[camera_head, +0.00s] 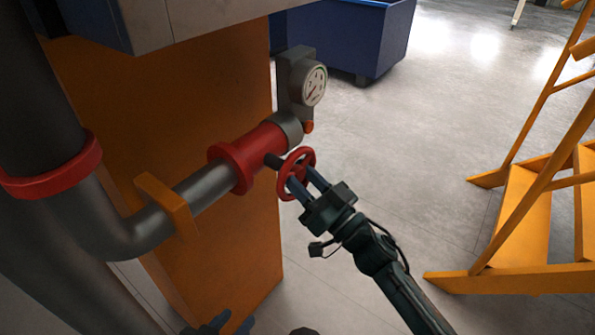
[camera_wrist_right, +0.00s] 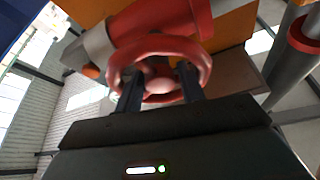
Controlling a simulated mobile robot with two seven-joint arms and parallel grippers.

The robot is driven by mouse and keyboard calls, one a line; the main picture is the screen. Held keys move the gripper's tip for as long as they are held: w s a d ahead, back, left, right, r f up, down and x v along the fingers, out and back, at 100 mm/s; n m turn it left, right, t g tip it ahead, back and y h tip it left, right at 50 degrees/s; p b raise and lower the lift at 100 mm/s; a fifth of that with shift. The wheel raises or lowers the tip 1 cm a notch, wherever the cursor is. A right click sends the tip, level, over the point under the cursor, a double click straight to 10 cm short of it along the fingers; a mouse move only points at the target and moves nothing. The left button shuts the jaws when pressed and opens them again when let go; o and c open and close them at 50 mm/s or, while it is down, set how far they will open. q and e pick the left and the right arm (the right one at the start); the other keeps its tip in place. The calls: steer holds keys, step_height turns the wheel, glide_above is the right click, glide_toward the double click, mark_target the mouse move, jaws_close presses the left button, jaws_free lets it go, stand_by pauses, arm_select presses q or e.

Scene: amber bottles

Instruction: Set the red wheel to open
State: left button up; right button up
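The red wheel (camera_head: 296,173) is a small handwheel on a stem beside a red flanged valve body (camera_head: 249,158) on a grey pipe. My right gripper (camera_head: 304,178) reaches it from the lower right. In the right wrist view the wheel (camera_wrist_right: 160,50) fills the middle, and the two dark fingers (camera_wrist_right: 160,84) stand apart, one on each side of its hub, with their tips at the ring. Whether they touch the rim cannot be told. My left gripper (camera_head: 233,321) shows only in part at the bottom edge, its fingertips apart and empty, away from the wheel.
A round gauge (camera_head: 314,86) sits just above the valve. An orange panel (camera_head: 215,85) stands behind the pipe (camera_head: 200,192). A blue bin (camera_head: 365,40) is at the back, and orange steps (camera_head: 520,220) stand at the right. The floor between is clear.

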arm_select(q)
steer(key=shift+w+r, duration=0.2)
arm_select(e)
steer(key=shift+w+a+r, duration=0.15)
steer(key=shift+w+a, duration=0.05)
steer(key=shift+a, duration=0.05)
steer(key=shift+c, duration=0.3)
steer(key=c, duration=0.6)
arm_select(q)
steer(key=shift+r, duration=0.1)
arm_select(e)
steer(key=shift+c, duration=0.2)
